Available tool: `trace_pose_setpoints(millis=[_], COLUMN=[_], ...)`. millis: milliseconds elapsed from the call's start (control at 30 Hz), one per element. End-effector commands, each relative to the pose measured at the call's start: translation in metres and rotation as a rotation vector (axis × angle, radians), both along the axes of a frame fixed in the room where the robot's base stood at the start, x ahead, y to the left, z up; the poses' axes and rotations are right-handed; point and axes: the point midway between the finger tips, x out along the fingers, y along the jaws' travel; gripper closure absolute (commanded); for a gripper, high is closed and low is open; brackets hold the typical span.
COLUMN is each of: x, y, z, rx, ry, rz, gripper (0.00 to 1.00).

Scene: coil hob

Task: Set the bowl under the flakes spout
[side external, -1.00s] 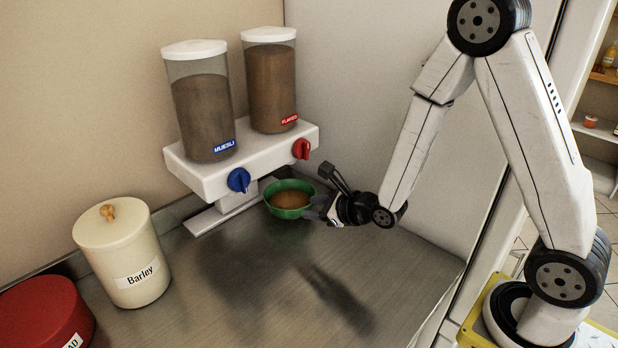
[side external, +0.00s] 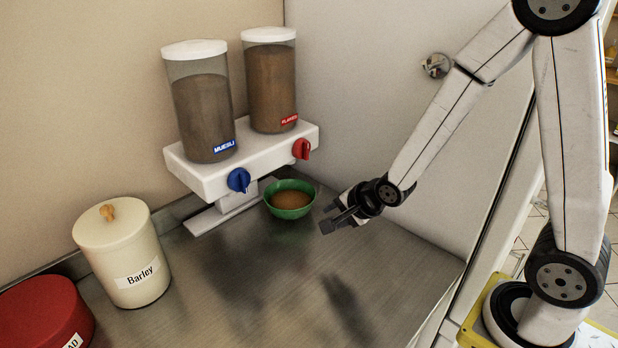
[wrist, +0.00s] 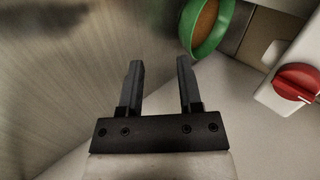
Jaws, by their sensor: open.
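The green bowl (side external: 290,199) stands upright on the metal counter, below the flakes side of the dispenser, with brown contents in it. It also shows at the top of the wrist view (wrist: 212,38). The flakes container (side external: 270,85) has a red label and a red knob (side external: 301,148); the knob shows at the right of the wrist view (wrist: 297,82). The spout itself is hidden under the white housing. My gripper (side external: 328,217) is open and empty, to the right of the bowl and apart from it. Its two fingers (wrist: 160,75) show nothing between them.
The muesli container (side external: 203,110) with its blue knob (side external: 238,180) is left of the flakes. A cream Barley canister (side external: 122,255) and a red canister (side external: 45,318) stand at the left. The counter's front middle (side external: 270,290) is clear. A wall rises behind.

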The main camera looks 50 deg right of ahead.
Motion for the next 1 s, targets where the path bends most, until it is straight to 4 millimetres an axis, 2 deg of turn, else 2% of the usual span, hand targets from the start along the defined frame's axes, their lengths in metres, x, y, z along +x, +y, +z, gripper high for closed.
trace_pose_setpoints(millis=[500, 800, 1000], x=[-0.049, -0.082, -0.097], y=[-0.002, -0.001, 0.001], z=[0.008, 0.015, 0.019], rx=[-0.464, -0.637, -0.694], ry=[0.239, 0.344, 0.377], rz=[0.629, 1.046, 1.249], gripper=[0.55, 0.55, 0.55])
